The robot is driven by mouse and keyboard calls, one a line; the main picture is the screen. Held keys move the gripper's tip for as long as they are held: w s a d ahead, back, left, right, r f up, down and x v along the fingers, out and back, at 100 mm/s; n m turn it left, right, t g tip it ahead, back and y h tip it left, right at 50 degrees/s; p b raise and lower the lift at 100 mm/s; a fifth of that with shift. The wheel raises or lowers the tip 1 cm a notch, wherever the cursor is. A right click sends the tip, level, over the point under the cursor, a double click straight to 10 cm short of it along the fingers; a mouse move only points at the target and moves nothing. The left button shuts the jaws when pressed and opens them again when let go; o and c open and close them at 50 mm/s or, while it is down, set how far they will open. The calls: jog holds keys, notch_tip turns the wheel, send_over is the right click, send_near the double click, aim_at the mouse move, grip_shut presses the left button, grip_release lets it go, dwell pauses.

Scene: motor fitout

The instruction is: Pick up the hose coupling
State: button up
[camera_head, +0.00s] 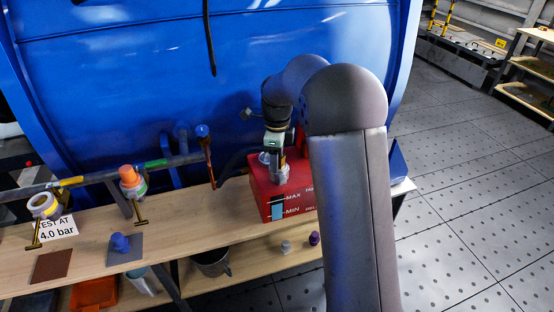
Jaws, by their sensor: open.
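My gripper (274,158) points down over the red box (268,200) right of centre and is open. Grey, shiny parts show right below it at the top of the box; whether they are fingers or a fitting is too small to tell. I cannot tell for sure which piece is the hose coupling. Candidates are a blue knobbed piece (120,242) upright on a grey mat (126,257), a small grey piece (286,247) and a purple piece (314,239) on the lower shelf. All stand apart from my gripper.
A big blue tank (110,80) rises behind the wooden bench (190,225). A pipe along it carries a cream-ringed outlet (43,205) and an orange-capped valve (130,178). A brown mat (52,267) lies front left. My arm hides the bench's right part.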

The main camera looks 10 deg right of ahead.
jog(key=c, duration=1)
jog(key=shift+r, duration=0.1)
jog(key=shift+c, duration=0.2)
